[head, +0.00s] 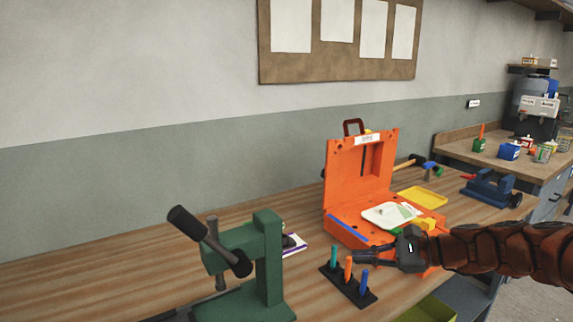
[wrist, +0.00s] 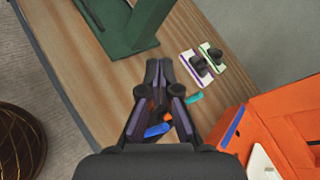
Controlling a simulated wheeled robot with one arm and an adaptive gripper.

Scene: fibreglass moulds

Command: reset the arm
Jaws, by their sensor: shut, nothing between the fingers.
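My gripper (head: 364,257) is at the right of the head view, with my arm reaching in from the right edge. It is shut and empty. It hangs above the workbench, beside the open orange case and over or just behind a black rack (head: 343,288) that holds teal, orange and blue pegs. In the wrist view my gripper (wrist: 159,64) points along the bench, its fingertips together. The blue, orange and teal pegs show behind and between its fingers, partly hidden. I cannot tell whether the gripper touches the rack.
The orange case (head: 345,182) stands open with a white sheet inside. A green press (head: 268,262) with a black lever stands left. A yellow tray (head: 422,197) and a blue vise (head: 488,187) lie farther right. The bench (head: 130,262) is clear at left.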

